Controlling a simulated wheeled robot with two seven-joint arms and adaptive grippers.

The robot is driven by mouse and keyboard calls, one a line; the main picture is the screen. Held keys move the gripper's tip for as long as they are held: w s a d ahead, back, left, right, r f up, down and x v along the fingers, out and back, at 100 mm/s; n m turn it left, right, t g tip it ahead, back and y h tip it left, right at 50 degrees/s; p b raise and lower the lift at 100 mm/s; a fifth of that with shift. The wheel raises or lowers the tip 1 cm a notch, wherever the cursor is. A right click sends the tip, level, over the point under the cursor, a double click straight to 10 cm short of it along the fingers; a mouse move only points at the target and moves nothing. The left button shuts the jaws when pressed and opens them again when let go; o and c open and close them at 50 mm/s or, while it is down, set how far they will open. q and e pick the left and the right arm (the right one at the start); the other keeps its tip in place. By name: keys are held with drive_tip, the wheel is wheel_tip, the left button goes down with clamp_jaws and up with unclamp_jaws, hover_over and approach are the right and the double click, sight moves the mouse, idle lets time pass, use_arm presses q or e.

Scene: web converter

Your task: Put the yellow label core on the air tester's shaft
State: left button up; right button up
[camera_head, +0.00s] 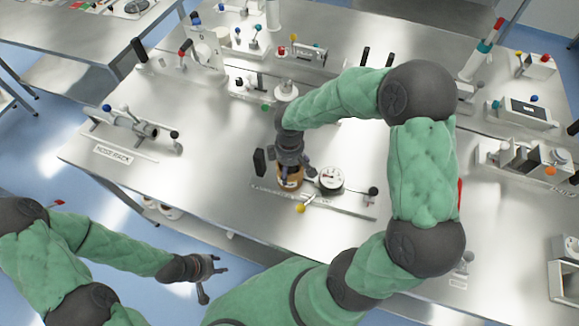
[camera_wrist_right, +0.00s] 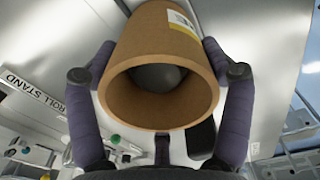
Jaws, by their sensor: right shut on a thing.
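The yellow label core is a brown cardboard tube with a yellow and white label; it shows in the head view (camera_head: 289,182) and large in the right wrist view (camera_wrist_right: 160,115). My right gripper (camera_head: 291,172) is shut on it from above, with purple fingers around its outside. A dark rounded shape shows inside the core's bore; I cannot tell whether it is the shaft. My left gripper (camera_head: 210,280) is open and empty, off the front edge.
A black upright plate (camera_head: 260,162) stands just left of the core. Several other devices line the back and right, including a box with a dark screen (camera_head: 524,108). The table between roll stand and core is clear.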

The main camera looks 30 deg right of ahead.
sight(290, 168)
drive_tip(key=shift+f, duration=0.15)
drive_tip(key=o, duration=1.1)
drive_tip(key=shift+r, duration=0.2)
wheel_tip(290, 168, up, 12)
drive_tip(key=p, duration=0.1)
drive_tip(key=shift+p, duration=0.35)
